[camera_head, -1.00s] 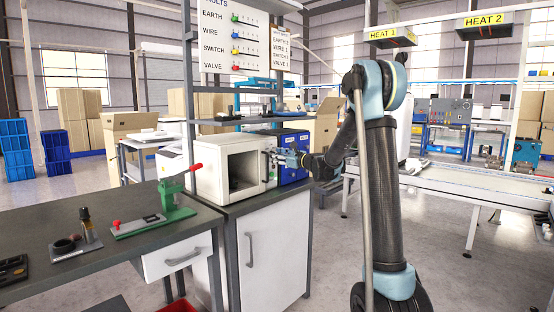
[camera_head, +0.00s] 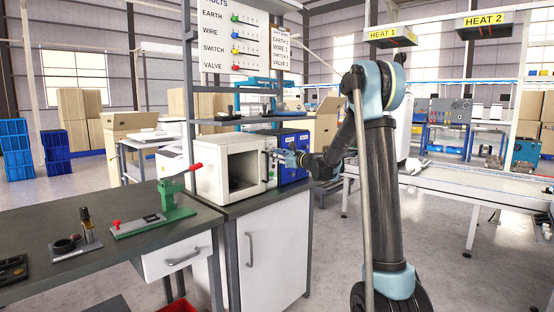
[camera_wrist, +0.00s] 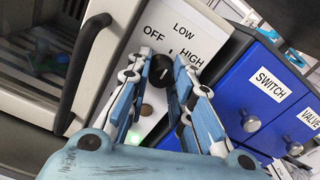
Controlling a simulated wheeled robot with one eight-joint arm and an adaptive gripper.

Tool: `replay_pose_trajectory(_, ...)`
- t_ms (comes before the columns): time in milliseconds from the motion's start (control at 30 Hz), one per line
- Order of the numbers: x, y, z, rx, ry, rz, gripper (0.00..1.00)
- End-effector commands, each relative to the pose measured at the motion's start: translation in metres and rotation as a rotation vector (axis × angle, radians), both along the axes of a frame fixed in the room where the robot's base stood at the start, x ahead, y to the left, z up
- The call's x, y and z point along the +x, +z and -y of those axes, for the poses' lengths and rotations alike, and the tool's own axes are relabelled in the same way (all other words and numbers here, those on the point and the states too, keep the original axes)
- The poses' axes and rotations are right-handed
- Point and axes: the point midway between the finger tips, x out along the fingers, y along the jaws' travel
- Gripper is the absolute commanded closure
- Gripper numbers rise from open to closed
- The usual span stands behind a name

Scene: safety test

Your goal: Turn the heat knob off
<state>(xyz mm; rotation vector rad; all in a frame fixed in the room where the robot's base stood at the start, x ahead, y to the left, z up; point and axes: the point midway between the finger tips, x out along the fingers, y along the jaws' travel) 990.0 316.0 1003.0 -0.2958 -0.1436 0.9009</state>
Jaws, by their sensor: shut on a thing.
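The heat knob (camera_wrist: 162,72) is black and round, on the light control panel (camera_wrist: 188,20) of a white oven (camera_head: 210,175). OFF, LOW and HIGH are printed around it. My gripper (camera_wrist: 161,66) is shut on the knob, one finger on each side. A small pale mark shows on the knob, but I cannot tell clearly which label it points to. Below the knob are a brown round button (camera_wrist: 146,110) and a lit green light (camera_wrist: 133,137). In the head view my gripper (camera_head: 275,155) is at the oven's right front, and the knob is hidden.
A blue cabinet (camera_wrist: 240,84) with drawers marked SWITCH and VALVE stands close at the right. The oven's dark door handle (camera_wrist: 82,75) is close at the left. A green press with a red handle (camera_head: 176,205) stands on the bench to the left.

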Motion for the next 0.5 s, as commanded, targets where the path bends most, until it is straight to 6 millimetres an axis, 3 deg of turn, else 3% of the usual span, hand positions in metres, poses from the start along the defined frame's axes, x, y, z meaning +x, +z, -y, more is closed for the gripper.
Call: replay_pose_trajectory(500,-0.0001,0.0000,0.0000,-0.248,0.000,0.318,1.00)
